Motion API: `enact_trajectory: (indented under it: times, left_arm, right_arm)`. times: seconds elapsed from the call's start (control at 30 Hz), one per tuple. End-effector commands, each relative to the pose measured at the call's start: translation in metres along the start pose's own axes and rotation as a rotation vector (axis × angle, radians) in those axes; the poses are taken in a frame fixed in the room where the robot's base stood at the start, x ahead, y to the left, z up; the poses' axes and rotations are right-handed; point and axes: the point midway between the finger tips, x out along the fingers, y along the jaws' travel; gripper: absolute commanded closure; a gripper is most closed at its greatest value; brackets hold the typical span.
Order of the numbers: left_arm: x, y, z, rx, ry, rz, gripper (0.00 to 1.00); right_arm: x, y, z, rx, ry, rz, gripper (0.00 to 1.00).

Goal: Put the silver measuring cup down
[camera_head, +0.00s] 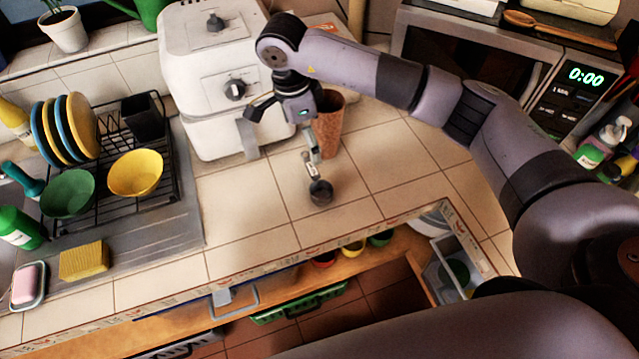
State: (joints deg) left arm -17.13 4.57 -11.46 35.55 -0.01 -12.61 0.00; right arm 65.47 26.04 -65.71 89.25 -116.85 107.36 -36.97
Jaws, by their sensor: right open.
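The silver measuring cup (321,191) looks dark and round. It is at the tiled countertop (245,205), in front of the white air fryer, with its handle pointing up and back. My right gripper (282,152) is just behind and above it, with its fingers spread wide. One finger is close to the cup's handle; I cannot tell whether they touch. The cup appears to rest on the tiles. My left gripper is not in view.
A brown tumbler (329,122) stands right behind my right gripper, beside the white air fryer (205,75). A dish rack (125,205) with plates and bowls is at the left. A microwave (480,70) is at the back right. The counter left of the cup is clear.

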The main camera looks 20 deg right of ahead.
Motion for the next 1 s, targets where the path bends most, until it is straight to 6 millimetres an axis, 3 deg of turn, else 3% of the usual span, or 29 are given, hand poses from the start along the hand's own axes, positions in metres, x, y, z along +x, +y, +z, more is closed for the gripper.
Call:
enact_trajectory:
  times: [0.2, 0.47, 0.63, 0.73, 1.0]
  left_arm:
    - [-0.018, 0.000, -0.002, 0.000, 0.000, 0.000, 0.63]
    - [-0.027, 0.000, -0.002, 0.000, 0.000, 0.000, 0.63]
    - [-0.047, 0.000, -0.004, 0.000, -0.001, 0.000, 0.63]
    - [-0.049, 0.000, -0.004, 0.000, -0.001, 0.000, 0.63]
    - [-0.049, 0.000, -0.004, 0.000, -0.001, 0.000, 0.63]
  right_arm:
    - [0.038, 0.001, 0.000, 0.002, -0.001, 0.004, 0.00]
    - [0.056, 0.000, 0.000, 0.002, 0.000, 0.003, 0.00]
    - [0.078, 0.001, 0.002, 0.002, 0.000, 0.006, 0.00]
    - [0.093, 0.000, 0.002, 0.003, -0.001, 0.004, 0.00]
    - [0.103, -0.001, 0.002, 0.002, -0.001, 0.000, 0.00]
